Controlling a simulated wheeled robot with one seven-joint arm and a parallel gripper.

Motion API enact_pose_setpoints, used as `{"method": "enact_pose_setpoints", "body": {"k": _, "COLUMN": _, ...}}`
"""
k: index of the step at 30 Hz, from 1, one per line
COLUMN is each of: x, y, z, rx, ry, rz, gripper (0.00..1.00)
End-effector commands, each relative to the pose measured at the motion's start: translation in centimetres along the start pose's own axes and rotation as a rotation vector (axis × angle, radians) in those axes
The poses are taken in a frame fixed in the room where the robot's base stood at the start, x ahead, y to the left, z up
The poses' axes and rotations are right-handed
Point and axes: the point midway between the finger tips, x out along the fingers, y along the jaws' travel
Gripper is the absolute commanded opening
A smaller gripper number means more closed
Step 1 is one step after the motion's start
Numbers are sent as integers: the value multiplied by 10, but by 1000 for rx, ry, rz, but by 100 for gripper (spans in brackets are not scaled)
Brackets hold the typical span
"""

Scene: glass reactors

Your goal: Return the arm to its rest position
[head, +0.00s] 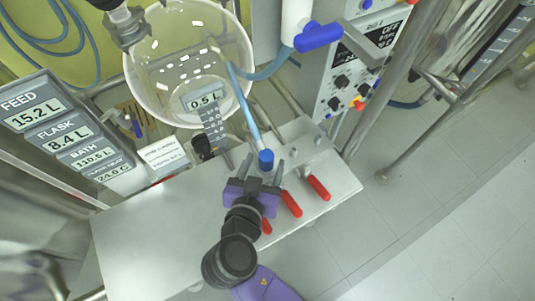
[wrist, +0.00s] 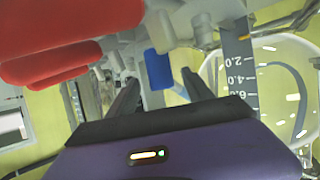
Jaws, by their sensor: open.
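My gripper (head: 262,178), purple with dark fingers, is over the grey metal bench in the head view. Its two fingers are apart, with a blue valve handle (head: 266,160) near the fingertips. In the wrist view the blue handle (wrist: 158,69) shows beyond and between the open fingers (wrist: 158,88). I cannot tell whether a finger touches it. My arm reaches up from the bottom of the head view.
Red handles (head: 318,188) (head: 290,203) sit right of my gripper; red handles also fill the wrist view's upper left (wrist: 70,35). A glass vessel (head: 185,60) reading 0.5 L stands above. The bench's left part (head: 140,240) is bare.

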Motion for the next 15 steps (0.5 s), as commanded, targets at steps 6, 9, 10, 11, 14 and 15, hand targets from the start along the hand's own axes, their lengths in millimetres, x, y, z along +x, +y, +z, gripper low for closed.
{"method": "enact_pose_setpoints", "body": {"k": 6, "x": -18, "y": 0, "z": 0, "rx": 0, "ry": 0, "rz": 0, "gripper": 60}}
{"method": "enact_pose_setpoints", "body": {"k": 9, "x": -20, "y": 0, "z": 0, "rx": 0, "ry": 0, "rz": 0, "gripper": 60}}
{"method": "enact_pose_setpoints", "body": {"k": 10, "x": -20, "y": 0, "z": 0, "rx": 0, "ry": 0, "rz": 0, "gripper": 60}}
{"method": "enact_pose_setpoints", "body": {"k": 11, "x": -20, "y": 0, "z": 0, "rx": 0, "ry": 0, "rz": 0, "gripper": 60}}
{"method": "enact_pose_setpoints", "body": {"k": 14, "x": -19, "y": 0, "z": 0, "rx": 0, "ry": 0, "rz": 0, "gripper": 60}}
{"method": "enact_pose_setpoints", "body": {"k": 15, "x": -19, "y": 0, "z": 0, "rx": 0, "ry": 0, "rz": 0, "gripper": 60}}
